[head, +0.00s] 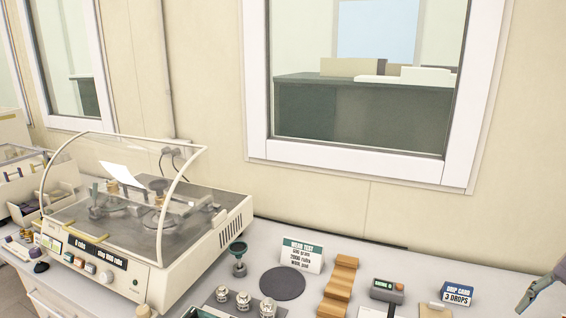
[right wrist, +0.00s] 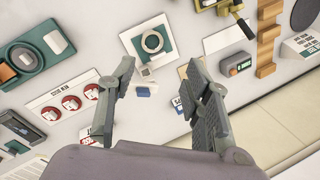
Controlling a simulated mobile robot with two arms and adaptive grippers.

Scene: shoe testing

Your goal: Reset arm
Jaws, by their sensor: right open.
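My right gripper (head: 541,290) shows at the right edge of the head view, above the right end of the bench. In the right wrist view my right gripper (right wrist: 160,98) has its two fingers spread wide apart with nothing between them. Bench items lie below it, apart from the fingers. My left gripper is not in the head view.
A testing machine (head: 150,240) with a clear curved cover stands at the left of the bench. A wear test sign (head: 302,255), a dark disc (head: 283,283), a stepped wooden block (head: 339,287) and a drip card sign (head: 457,293) stand to its right. A window wall is behind.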

